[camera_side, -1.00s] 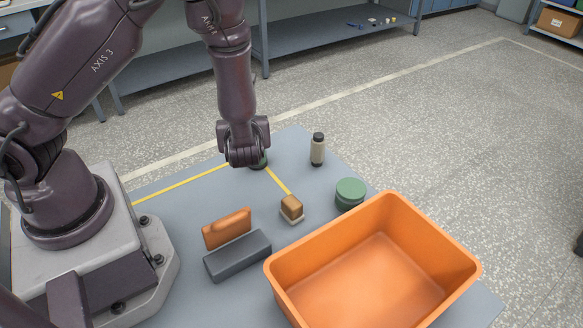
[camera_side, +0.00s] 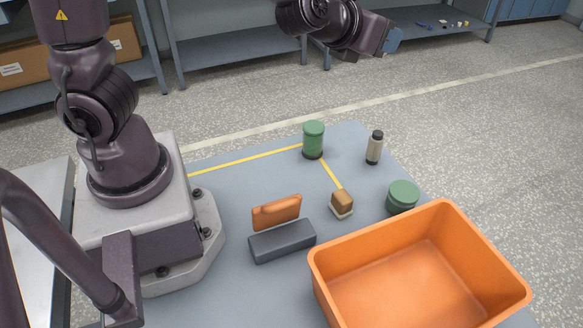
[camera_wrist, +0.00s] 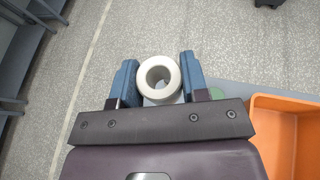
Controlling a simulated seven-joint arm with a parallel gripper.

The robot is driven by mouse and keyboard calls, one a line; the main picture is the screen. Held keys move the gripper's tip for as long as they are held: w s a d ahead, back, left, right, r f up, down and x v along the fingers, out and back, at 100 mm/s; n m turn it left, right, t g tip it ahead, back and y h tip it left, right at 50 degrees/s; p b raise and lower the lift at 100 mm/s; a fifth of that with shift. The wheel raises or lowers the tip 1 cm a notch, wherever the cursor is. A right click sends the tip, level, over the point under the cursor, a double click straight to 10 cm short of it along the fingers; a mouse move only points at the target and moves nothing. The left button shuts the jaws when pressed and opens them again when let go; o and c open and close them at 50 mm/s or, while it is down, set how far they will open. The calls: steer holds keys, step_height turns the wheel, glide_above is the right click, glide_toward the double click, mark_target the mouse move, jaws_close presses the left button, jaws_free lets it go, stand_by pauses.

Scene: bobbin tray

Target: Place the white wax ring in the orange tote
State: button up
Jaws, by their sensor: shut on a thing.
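The white wax ring (camera_wrist: 144,80) is a thick, pale ring gripped between the two blue fingers of my gripper (camera_wrist: 160,75) in the wrist view. In the side view my gripper (camera_side: 393,40) is raised high above the far edge of the table and points to the right. The ring cannot be made out in that view. The orange tote (camera_side: 385,247) stands at the table's front right, open at the top, with nothing seen inside. It also shows at the right of the wrist view (camera_wrist: 290,135). My gripper is well above and beyond the tote, not over it.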

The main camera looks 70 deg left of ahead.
step_height(320, 180, down, 7)
steer(key=n+g+y, duration=1)
steer(key=n+g, duration=0.3)
steer(key=n, duration=0.1)
glide_above(291, 171)
step_height(291, 171, down, 16)
steer(key=shift+n, duration=0.3)
steer(key=shift+f, duration=3.65)
steer(key=shift+f, duration=0.15)
steer(key=o, duration=0.9)
